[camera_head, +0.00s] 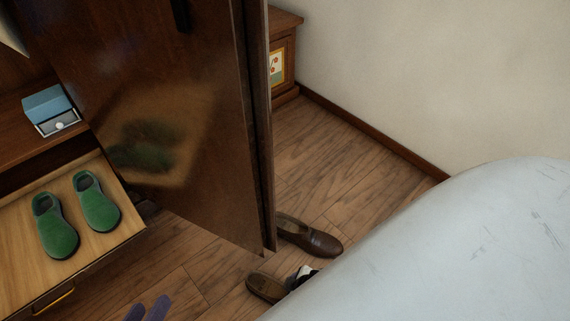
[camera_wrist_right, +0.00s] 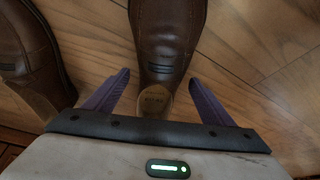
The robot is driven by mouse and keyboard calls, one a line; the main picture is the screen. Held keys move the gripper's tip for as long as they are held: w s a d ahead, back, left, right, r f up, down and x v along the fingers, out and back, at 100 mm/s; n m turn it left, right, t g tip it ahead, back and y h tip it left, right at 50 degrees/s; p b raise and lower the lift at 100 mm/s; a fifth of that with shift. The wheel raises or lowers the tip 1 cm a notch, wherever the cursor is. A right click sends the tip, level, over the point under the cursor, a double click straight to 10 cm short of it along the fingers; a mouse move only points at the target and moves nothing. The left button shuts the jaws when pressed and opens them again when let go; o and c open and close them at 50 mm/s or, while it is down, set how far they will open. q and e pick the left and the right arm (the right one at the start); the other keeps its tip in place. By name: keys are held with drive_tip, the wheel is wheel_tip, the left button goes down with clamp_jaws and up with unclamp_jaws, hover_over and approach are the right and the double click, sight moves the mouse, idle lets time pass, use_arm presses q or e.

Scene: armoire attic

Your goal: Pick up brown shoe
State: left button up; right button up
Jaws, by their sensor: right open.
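Two brown shoes lie on the wooden floor. One brown shoe (camera_head: 264,288) is at the bottom centre of the head view, partly covered by my right gripper (camera_head: 304,273). In the right wrist view a brown shoe (camera_wrist_right: 167,45) points away from me, its open heel end nearest. My right gripper (camera_wrist_right: 154,88) is open, its purple fingers on either side of that heel end, with visible gaps. The other brown shoe (camera_head: 312,238) lies beside the door edge; a brown shoe (camera_wrist_right: 28,62) also shows at left in the wrist view. My left gripper (camera_head: 152,302) is open and empty at the bottom edge.
The open armoire door (camera_head: 170,110) hangs close to the farther shoe. Green shoes (camera_head: 96,202) sit in an open drawer (camera_head: 105,238) at left, below a blue box (camera_head: 48,108). A pale surface hides the lower right. Bare floor (camera_head: 335,165) lies behind the door.

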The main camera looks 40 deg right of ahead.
drive_tip(key=shift+w, duration=0.1)
drive_tip(key=c, duration=1.4)
drive_tip(key=shift+c, duration=0.2)
